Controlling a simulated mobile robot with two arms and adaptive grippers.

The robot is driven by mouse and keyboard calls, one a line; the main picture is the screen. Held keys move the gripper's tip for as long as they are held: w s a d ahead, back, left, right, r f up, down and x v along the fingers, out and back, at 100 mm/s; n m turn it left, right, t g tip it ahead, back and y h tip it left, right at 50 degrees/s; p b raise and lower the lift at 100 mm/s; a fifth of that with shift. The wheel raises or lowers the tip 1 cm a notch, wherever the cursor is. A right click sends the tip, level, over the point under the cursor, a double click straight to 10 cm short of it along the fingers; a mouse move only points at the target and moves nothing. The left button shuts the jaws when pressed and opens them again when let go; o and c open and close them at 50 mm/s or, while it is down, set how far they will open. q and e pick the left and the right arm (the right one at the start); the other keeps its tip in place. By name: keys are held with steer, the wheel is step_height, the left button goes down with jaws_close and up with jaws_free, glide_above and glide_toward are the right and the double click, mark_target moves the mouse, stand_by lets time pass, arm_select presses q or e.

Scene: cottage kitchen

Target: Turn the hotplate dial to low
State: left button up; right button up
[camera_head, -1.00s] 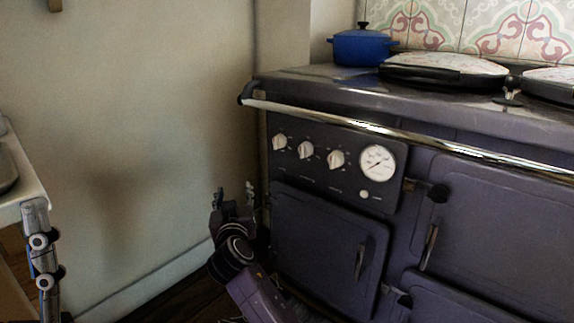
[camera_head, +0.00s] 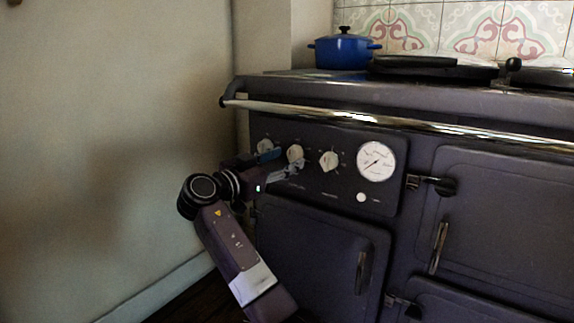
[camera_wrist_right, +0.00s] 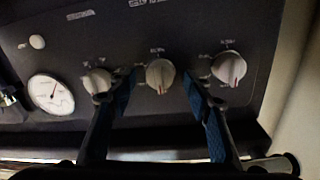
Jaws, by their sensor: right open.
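Three white dials sit in a row on the stove's dark control panel. In the head view they are the left dial (camera_head: 265,146), the middle dial (camera_head: 295,153) and the right dial (camera_head: 328,160); their labels are too small to read, so I cannot tell which is the hotplate dial. My right gripper (camera_head: 283,163) is open in front of the panel. In the right wrist view, which is turned over, its two fingers (camera_wrist_right: 160,82) stand on either side of the middle dial (camera_wrist_right: 160,73). I cannot tell whether they touch it. My left gripper is out of view.
A chrome rail (camera_head: 400,122) runs across the stove front above the dials. A round white gauge (camera_head: 376,161) is right of them. Oven doors with handles (camera_head: 438,247) lie below and right. A blue pot (camera_head: 343,50) stands on top. A bare wall (camera_head: 110,130) is left.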

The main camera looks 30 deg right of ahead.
steer(key=shift+x, duration=0.8)
steer(key=c, duration=1.1)
steer(key=shift+c, duration=0.2)
